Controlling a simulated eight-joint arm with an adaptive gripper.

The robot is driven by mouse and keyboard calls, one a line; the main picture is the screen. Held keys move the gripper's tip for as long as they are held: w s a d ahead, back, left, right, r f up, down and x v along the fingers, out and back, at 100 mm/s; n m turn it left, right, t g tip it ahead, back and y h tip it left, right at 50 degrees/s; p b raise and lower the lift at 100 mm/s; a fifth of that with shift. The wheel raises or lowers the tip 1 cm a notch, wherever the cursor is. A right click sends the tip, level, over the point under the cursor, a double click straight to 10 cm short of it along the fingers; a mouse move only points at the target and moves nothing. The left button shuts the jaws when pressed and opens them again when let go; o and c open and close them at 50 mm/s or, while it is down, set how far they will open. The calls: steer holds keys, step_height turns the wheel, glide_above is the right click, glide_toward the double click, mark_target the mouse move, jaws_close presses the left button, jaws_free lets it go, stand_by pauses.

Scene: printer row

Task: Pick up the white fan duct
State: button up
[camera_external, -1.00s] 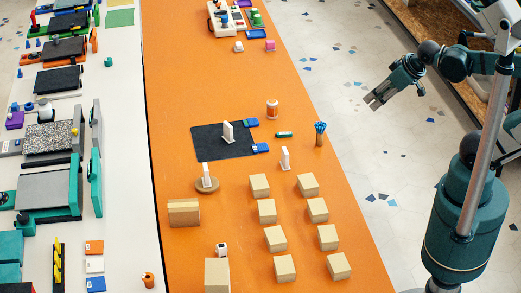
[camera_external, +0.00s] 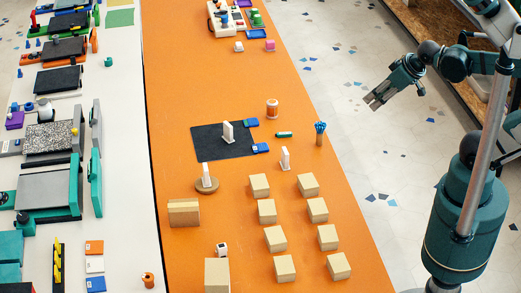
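Several small white pieces are on the orange table, and I cannot tell for sure which one is the fan duct. One upright white piece (camera_external: 228,132) stands on a black mat (camera_external: 208,150). Another white piece (camera_external: 207,174) stands on a round wooden disc (camera_external: 203,190). A third upright white piece (camera_external: 285,158) stands on the bare table right of the mat. A small white block with a dark spot (camera_external: 222,249) is near the front. My gripper (camera_external: 371,102) is high at the right, past the table's edge, far from these pieces. Its fingers look apart and empty.
Several cardboard boxes (camera_external: 267,211) fill the front right of the orange table. Blue clips (camera_external: 261,148), an orange-and-white spool (camera_external: 272,108) and a cup of blue-tipped tools (camera_external: 320,133) surround the mat. Printers line the white table at left. The orange table's far middle is clear.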

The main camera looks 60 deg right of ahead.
steer(key=shift+o, duration=0.7)
steer(key=o, duration=0.4)
steer(key=shift+c, duration=0.2)
steer(key=w+a+f+n+h+b, duration=0.2)
steer(key=w+a+f+n+b, duration=0.1)
steer(key=w+a+n, duration=1.05)
steer(key=n+t+h+b, duration=0.2)
steer(key=n+t+b, duration=0.2)
steer(key=n, duration=1.3)
glide_above(221, 250)
steer(key=d, duration=0.8)
step_height(221, 250, down, 19)
steer(key=s+a+f+n, duration=0.1)
steer(key=s+a, duration=0.1)
steer(key=s+a+f+n+t, duration=0.1)
steer(key=s+a+f, duration=0.1)
steer(key=a, duration=0.1)
steer(key=s+a+f+n+y, duration=0.1)
steer(key=s+a+f, duration=0.1)
steer(key=a, duration=0.1)
steer(key=shift+a+t+b, duration=0.1)
steer(key=shift+t+b, duration=0.2)
steer(key=shift+t, duration=0.1)
